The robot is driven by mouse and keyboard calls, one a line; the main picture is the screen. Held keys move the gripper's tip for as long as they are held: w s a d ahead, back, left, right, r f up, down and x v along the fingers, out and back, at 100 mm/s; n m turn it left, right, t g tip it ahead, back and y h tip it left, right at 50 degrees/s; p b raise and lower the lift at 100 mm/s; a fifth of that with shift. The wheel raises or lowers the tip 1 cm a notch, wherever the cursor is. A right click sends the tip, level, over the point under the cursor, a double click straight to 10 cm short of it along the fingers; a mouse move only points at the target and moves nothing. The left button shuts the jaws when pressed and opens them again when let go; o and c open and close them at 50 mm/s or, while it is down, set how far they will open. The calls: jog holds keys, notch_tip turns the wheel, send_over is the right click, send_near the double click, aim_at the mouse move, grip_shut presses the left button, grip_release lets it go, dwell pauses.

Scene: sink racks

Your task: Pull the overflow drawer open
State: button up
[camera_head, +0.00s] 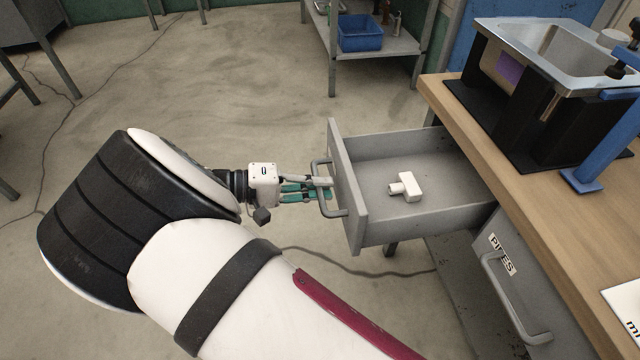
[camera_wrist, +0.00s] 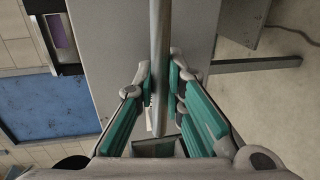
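The grey drawer (camera_head: 365,160) stands well out from the workbench on the right in the head view. A white T-shaped fitting (camera_head: 407,187) lies inside it. Its bar handle (camera_head: 325,190) is on the front panel, facing my arm. My gripper (camera_head: 318,188) is at the handle, with its green-padded fingers on it. In the wrist view the handle bar (camera_wrist: 160,70) runs between the fingers of my gripper (camera_wrist: 161,95), which close in on both sides of it. The drawer's front panel (camera_wrist: 105,40) fills the view behind the bar. The label of this drawer is not visible.
A closed drawer labelled PIPES (camera_head: 500,255) with its own handle is below right. The wooden bench top (camera_head: 545,205) carries a steel sink (camera_head: 560,50) on black supports and a blue clamp (camera_head: 590,170). A shelf with a blue bin (camera_head: 360,33) stands behind. The floor on the left is largely clear.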

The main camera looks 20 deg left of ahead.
jog(key=o, duration=0.4)
jog(key=v, duration=1.2)
dwell(0.3)
